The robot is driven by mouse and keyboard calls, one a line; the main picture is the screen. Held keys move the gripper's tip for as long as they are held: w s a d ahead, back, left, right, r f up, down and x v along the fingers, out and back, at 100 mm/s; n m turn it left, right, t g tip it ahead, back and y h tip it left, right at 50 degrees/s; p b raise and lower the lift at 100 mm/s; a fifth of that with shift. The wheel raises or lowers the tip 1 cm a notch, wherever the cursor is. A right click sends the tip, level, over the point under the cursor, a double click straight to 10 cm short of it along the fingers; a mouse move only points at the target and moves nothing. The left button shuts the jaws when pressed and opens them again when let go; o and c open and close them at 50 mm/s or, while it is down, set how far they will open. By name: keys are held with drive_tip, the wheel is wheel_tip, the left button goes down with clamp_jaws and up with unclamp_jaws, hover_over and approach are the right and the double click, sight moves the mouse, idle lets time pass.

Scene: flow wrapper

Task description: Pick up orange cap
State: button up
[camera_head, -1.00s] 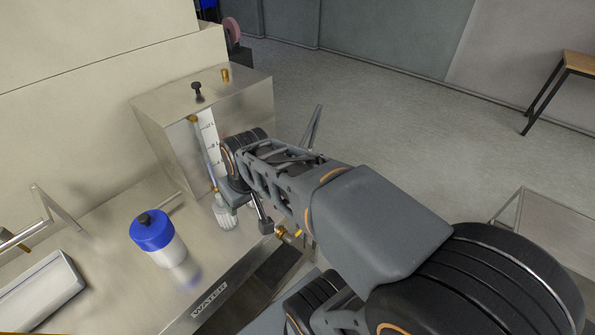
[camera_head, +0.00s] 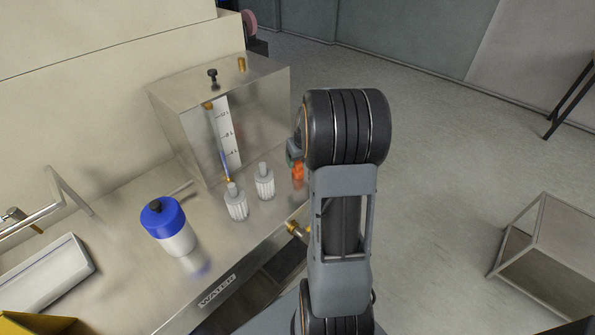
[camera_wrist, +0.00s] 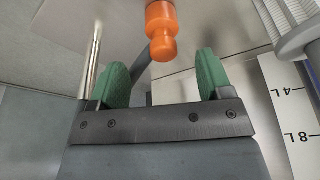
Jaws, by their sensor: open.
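The orange cap (camera_head: 298,171) stands on the metal counter near its right edge, partly hidden by my arm in the head view. In the wrist view the orange cap (camera_wrist: 161,30) shows as a wider body with a narrower knob, just beyond the space between my fingertips. My gripper (camera_wrist: 158,72) has its two green-padded fingers spread wide, with nothing between them. In the head view only a small green part of the gripper (camera_head: 293,152) shows beside the cap; the rest is hidden behind my arm.
Two white ribbed knobs (camera_head: 236,204) (camera_head: 264,184) stand left of the cap. A steel tank with a level scale (camera_head: 229,132) rises behind them. A blue-lidded bottle (camera_head: 168,228) stands further left. Brass fittings (camera_head: 297,229) stick out below the counter edge.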

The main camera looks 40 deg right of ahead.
sight(299, 164)
drive_tip(key=shift+a+x, duration=0.1)
drive_tip(key=shift+x, duration=1.55)
drive_tip(key=shift+a+x, duration=0.15)
drive_tip(key=shift+x, duration=1.55)
drive_tip(key=shift+c, duration=0.2)
drive_tip(key=c, duration=1)
drive_tip(key=shift+r, duration=0.1)
